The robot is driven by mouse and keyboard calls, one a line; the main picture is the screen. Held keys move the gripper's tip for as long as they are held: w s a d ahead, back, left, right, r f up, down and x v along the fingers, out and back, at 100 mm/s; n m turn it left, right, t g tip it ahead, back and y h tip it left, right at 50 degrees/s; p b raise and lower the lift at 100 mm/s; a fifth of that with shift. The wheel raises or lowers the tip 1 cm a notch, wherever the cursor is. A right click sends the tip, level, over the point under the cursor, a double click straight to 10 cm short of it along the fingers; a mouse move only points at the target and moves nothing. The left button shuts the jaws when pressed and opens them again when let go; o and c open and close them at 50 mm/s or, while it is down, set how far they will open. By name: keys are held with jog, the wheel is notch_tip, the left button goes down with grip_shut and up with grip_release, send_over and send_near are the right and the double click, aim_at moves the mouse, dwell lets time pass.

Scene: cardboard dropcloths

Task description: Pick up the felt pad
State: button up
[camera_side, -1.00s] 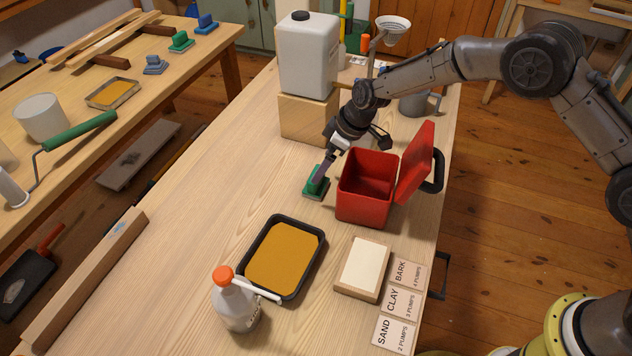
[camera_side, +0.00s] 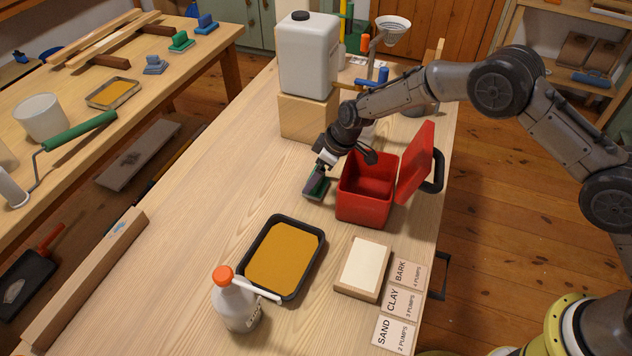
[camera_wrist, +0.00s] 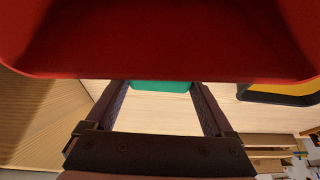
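The felt pad (camera_side: 319,192), a small green block with a raised grip on a dark base, lies on the table just left of the red box. The pad's green top (camera_wrist: 162,86) shows between the far ends of the fingers. The fingertips are partly hidden by a red surface, so contact cannot be told.
The open red box (camera_side: 364,204) stands close right of the pad; its red wall (camera_wrist: 160,45) fills the top of the wrist view. A wooden block (camera_side: 300,118) with a white jug (camera_side: 308,55) stands behind. A paint tray (camera_side: 282,258) is in front. Table to the left is clear.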

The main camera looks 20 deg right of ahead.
jog(key=c, duration=0.5)
jog(key=shift+o, duration=0.2)
jog(key=shift+r, duration=0.15)
notch_tip(320, 180, up, 10)
jog(key=shift+f, duration=0.1)
jog(key=o, duration=0.8)
jog(key=c, duration=0.6)
jog(key=d+r+m+h, duration=0.1)
jog(key=d+r+m, duration=0.3)
jog(key=d, duration=0.9)
notch_tip(320, 180, up, 2)
jog(key=shift+s+d+r+m+t+h, duration=0.2)
jog(key=shift+d+r+m+t+h, duration=0.1)
jog(key=shift+d+t, duration=0.1)
jog(key=s+d+r+m, duration=0.2)
jog(key=d, duration=0.3)
jog(key=s+d+r+m+h, duration=0.1)
jog(key=d+r+m, duration=0.1)
jog(key=d, duration=0.4)
jog(key=shift+s+r+t+h, duration=0.3)
jog(key=shift+s, duration=0.1)
